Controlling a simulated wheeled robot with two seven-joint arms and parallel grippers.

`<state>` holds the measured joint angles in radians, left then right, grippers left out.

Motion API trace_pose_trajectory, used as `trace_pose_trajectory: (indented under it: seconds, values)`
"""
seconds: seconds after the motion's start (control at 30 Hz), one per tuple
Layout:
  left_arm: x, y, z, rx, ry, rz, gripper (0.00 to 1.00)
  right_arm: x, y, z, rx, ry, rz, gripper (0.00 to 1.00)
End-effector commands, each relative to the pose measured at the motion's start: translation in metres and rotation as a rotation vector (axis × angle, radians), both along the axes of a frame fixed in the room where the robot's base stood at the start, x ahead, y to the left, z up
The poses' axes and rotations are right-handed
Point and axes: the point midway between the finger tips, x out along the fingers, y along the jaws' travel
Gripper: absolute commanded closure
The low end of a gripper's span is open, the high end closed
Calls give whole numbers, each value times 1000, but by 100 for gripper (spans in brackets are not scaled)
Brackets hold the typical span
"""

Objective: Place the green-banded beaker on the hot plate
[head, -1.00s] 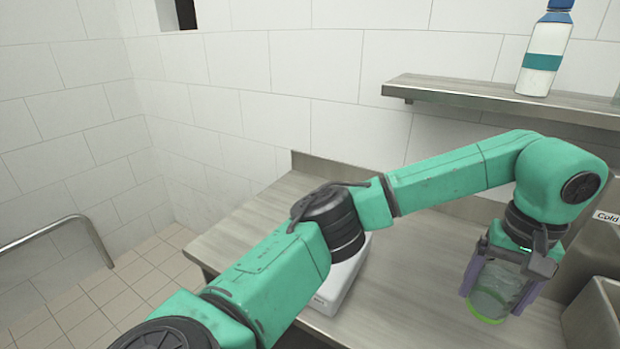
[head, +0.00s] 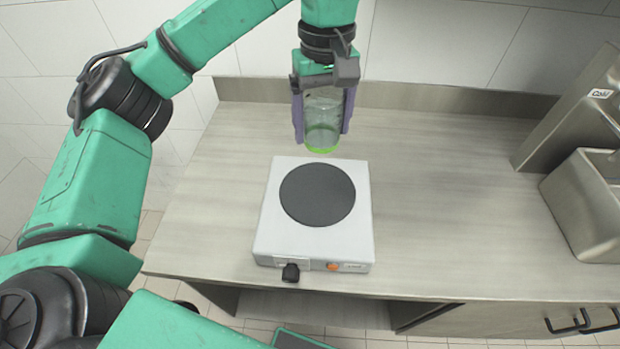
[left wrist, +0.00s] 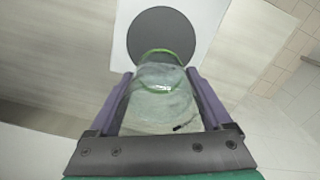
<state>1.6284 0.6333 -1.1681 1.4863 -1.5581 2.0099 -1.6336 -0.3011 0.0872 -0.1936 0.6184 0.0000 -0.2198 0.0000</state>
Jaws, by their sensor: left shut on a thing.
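The green-banded beaker (head: 323,118) is clear glass with a green ring near its base. My left gripper (head: 323,125) is shut on it, one purple finger on each side, and holds it upright behind the hot plate in the head view. The hot plate (head: 270,236) is a white box with a round dark heating disc (head: 317,194) on top, a black knob and an orange light in front. In the left wrist view the beaker (left wrist: 160,100) lies between the fingers, and the disc (left wrist: 160,32) shows just past its green ring. The disc is bare. My right gripper is not in view.
The wooden counter (head: 450,190) is clear to the right of the hot plate. A steel dispenser (head: 575,110) labelled "Cold" and a steel basin (head: 590,205) stand at the right end. A low backsplash (head: 440,98) runs along the wall.

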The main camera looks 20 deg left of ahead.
Motion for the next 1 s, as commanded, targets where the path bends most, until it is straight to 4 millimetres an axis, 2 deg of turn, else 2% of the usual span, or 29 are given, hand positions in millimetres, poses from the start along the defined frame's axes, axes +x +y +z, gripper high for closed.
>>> trace_pose_trajectory:
  seconds: [0.03, 0.1, 0.3, 0.5, 0.6, 0.9, 0.93, 0.97, 1.0]
  values:
    - [-1, 0, -22, -2, 8, -1, 87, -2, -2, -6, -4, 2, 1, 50]
    - [-1, 0, -45, -3, 8, 0, 87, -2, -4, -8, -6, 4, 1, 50]
    - [-1, 1, -95, 0, 3, 1, 87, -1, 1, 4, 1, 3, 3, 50]
    - [0, 1, -126, 0, 3, 2, 87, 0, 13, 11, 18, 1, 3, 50]
    - [0, 1, -143, 0, 2, 2, 87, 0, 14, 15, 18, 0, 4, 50]
    - [1, 1, -150, -1, -2, 1, 87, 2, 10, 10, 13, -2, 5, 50]
    - [1, 1, -150, 0, -1, 1, 13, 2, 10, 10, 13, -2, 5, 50]
    - [0, 1, -149, 0, -1, 1, 2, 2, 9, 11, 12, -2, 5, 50]
    - [0, 1, -149, 0, -1, 1, 0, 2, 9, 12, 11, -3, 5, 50]
